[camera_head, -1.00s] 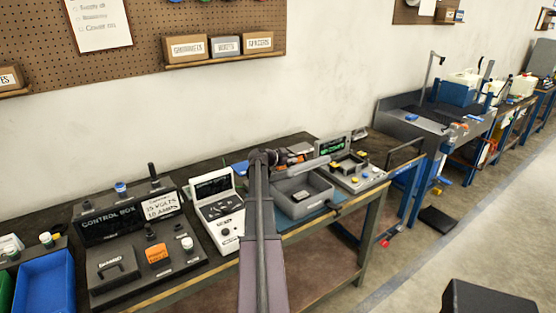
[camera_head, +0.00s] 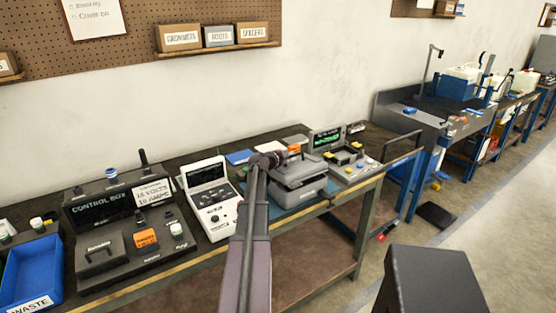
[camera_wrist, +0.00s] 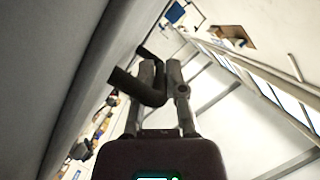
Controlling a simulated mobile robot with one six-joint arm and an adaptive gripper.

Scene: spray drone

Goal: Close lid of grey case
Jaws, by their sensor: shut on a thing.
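The grey case (camera_head: 302,192) stands on the workbench, just right of the end of my arm. Its lid (camera_head: 300,170) lies over the base and hides the inside. I cannot tell whether a thin gap is left between lid and base. My gripper (camera_head: 288,156) is at the lid's back left side and partly hidden by my own arm. In the wrist view my gripper (camera_wrist: 160,75) has its two fingers around a black bent handle (camera_wrist: 150,90). A large grey surface fills the left of that view.
A white handheld console (camera_head: 211,198) and the black control box (camera_head: 110,225) stand left of the case. A grey panel with coloured buttons (camera_head: 350,162) stands close on its right. A blue waste bin (camera_head: 32,270) is at the far left. The aisle floor (camera_head: 490,240) is clear.

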